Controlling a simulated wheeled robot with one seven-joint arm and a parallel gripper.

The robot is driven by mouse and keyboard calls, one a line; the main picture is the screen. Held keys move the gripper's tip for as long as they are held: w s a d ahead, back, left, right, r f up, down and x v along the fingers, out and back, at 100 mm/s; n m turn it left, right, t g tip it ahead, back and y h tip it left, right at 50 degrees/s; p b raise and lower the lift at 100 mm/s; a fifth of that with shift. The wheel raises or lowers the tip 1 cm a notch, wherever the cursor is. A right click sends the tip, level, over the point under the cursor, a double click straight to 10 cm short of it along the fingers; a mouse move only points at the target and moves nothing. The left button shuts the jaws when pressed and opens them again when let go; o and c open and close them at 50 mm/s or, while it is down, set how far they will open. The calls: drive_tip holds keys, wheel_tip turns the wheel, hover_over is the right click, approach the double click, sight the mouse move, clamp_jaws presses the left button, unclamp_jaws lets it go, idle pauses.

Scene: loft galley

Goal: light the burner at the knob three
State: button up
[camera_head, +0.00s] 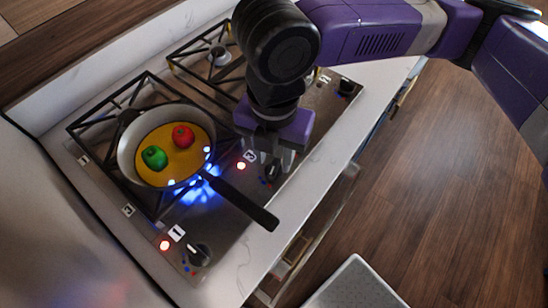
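A gas hob (225,215) has a row of dark knobs along its front edge. A knob (271,172) sits beside a tag (250,156) that looks like a 3, with a lit red light (241,166) near it. My gripper (270,158) points down at this knob and partly covers it. The finger gap and any contact are hard to make out. The knob by tag 1 (200,255) also has a lit red light (164,245). Blue flame (203,190) burns under the pan on the near-left burner.
A pan (126,158) with a green and a red item stands on the grate, its black handle (250,207) reaching over the front edge left of my gripper. Another knob (346,87) is at the far right.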

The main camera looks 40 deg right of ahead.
sight(274, 166)
drive_tip(key=shift+r, duration=2.8)
